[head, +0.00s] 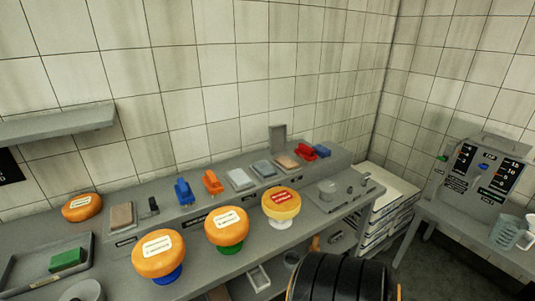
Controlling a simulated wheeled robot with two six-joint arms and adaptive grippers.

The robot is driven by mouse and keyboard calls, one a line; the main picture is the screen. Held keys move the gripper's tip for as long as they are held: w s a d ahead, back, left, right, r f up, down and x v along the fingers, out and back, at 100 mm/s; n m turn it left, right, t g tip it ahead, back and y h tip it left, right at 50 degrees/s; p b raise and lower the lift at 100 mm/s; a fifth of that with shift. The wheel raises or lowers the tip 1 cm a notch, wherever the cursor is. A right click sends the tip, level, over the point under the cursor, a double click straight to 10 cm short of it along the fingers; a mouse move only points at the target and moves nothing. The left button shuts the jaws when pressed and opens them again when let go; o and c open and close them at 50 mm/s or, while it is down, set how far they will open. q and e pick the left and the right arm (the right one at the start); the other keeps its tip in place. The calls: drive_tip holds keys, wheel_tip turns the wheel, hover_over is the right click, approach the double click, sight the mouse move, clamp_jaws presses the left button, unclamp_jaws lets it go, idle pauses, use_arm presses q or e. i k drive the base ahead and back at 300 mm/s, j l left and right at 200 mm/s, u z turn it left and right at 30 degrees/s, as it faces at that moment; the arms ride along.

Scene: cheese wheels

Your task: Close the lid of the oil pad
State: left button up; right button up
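A small tan pad (288,162) sits in a shallow box on the raised back ledge of the bench. A grey lid (278,138) stands upright behind it, so this box is open. Neither of my grippers is in view.
Orange cheese wheels stand on blue (168,274), green (230,248) and white stands along the bench front. Red (305,152), orange (212,182) and blue (184,191) tools stand on the ledge near the pads.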

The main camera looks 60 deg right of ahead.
sight(278, 133)
drive_tip(key=z, duration=2.2)
drive_tip(key=i+l+u, duration=0.1)
drive_tip(key=u, duration=0.4)
drive_tip(key=l+u, duration=0.25)
drive_tip(key=u, duration=0.2)
drive_tip(key=l+u, duration=0.2)
drive_tip(key=l, duration=0.4)
drive_tip(key=l+u, duration=0.15)
drive_tip(key=l, duration=0.45)
drive_tip(key=l+u, duration=0.2)
drive_tip(key=l, duration=0.4)
drive_tip(key=k+l+u, duration=0.2)
drive_tip(key=l, duration=0.35)
drive_tip(key=l+u, duration=0.15)
drive_tip(key=l, duration=0.45)
